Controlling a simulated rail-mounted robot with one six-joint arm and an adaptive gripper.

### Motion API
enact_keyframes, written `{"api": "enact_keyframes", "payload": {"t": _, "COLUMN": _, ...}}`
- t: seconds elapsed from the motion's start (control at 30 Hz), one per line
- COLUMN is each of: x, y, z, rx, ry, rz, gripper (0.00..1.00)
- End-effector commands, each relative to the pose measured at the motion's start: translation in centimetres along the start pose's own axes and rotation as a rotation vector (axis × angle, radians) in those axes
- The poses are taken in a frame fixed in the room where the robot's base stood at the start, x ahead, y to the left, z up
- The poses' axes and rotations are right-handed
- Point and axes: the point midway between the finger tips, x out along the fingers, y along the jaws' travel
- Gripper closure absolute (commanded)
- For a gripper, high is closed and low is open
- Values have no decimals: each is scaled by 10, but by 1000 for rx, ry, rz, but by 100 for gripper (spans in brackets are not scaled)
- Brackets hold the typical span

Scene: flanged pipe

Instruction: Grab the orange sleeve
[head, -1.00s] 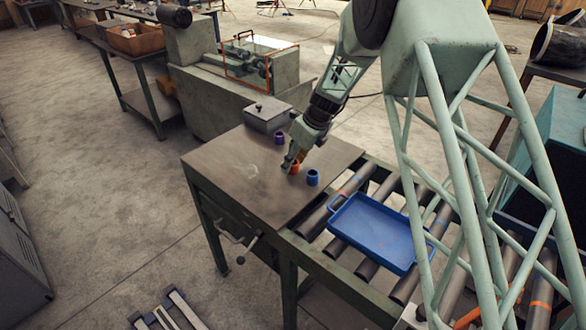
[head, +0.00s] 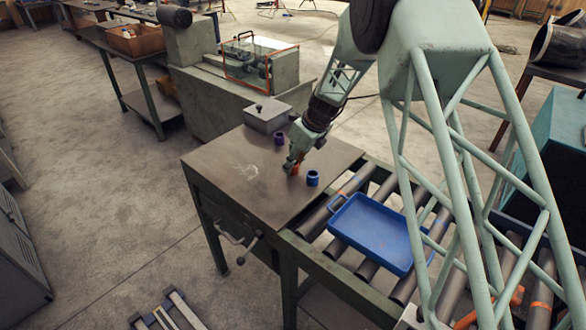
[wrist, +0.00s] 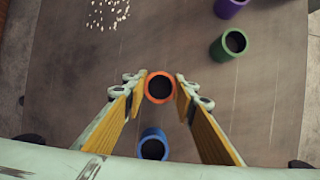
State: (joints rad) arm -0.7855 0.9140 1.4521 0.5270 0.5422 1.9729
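The orange sleeve (head: 296,170) stands upright on the worktable, partly hidden by my gripper in the head view. In the wrist view the orange sleeve (wrist: 159,87) shows its round open top between my two fingertips. My gripper (wrist: 160,82) is open around it, with one yellow-padded finger on each side. The fingertips are very close to the sleeve's sides; I cannot tell whether they touch it. In the head view my gripper (head: 292,163) is low over the table.
A blue sleeve (head: 313,178) stands close by; a purple sleeve (head: 279,139) and a green sleeve (wrist: 229,44) stand farther off. A lidded grey box (head: 266,118) sits at the table's back. A blue tray (head: 372,232) rests on the rollers. The table's left part (head: 225,165) is mostly clear.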

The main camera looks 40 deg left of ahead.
Motion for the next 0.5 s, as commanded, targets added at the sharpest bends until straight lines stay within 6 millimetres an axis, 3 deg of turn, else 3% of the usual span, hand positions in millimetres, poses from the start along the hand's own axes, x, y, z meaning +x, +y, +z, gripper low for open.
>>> {"api": "enact_keyframes", "payload": {"t": 0.5, "x": -4, "y": 0, "z": 2, "rx": 0, "ry": -1, "rz": -1, "gripper": 88}}
